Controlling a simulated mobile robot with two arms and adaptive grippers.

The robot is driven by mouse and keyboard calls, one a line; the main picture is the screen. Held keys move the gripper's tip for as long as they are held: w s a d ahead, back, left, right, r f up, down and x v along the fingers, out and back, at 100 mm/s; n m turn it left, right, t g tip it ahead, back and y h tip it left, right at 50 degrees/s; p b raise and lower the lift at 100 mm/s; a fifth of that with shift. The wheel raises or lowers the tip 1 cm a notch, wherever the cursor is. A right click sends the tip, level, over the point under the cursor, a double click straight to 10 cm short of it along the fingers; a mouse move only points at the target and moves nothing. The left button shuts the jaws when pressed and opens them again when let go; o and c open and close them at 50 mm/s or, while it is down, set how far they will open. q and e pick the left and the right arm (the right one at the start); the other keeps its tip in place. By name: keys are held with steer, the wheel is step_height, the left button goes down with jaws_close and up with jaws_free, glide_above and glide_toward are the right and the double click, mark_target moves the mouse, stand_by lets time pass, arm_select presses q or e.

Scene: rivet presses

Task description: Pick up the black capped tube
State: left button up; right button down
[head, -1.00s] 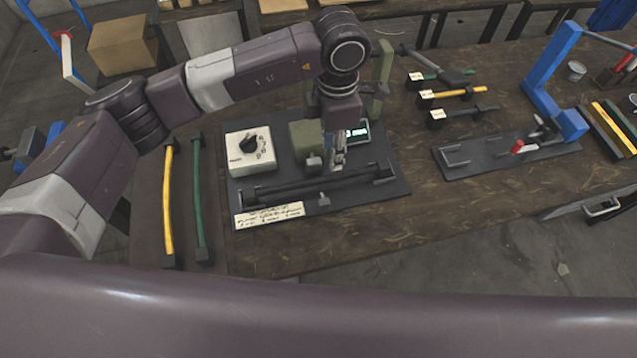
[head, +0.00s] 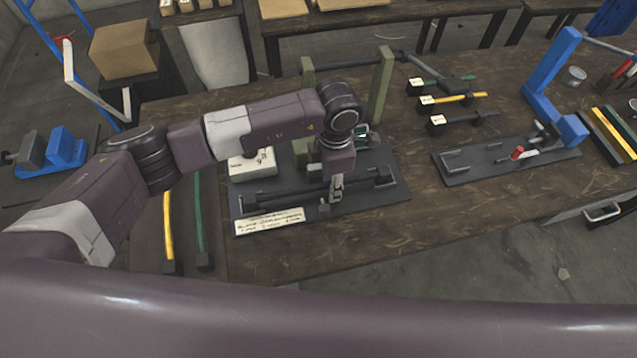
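A black capped tube (head: 290,197) lies across the front of the dark press base (head: 385,208), with a block-like cap at each end. My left gripper (head: 337,194) points down at the tube's right half. It is at or just above the tube, and I cannot tell whether it touches. Its fingers are too small and partly hidden to tell whether they are open or shut. Another dark tube with black ends (head: 466,117) lies at the back by a white label. My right gripper is not in view.
A white dial box (head: 252,167) and green press posts (head: 381,85) stand behind the tube. A yellow tube (head: 168,225) and a green tube (head: 200,215) lie to the left. A blue-framed fixture (head: 545,75) stands right. Bare tabletop lies between the fixtures.

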arm_select(q)
jaws_close()
stand_by(0.3)
steer(key=shift+w+r, duration=0.1)
steer(key=shift+r, duration=0.05)
step_height(320, 180, up, 20)
steer(key=b, duration=0.4)
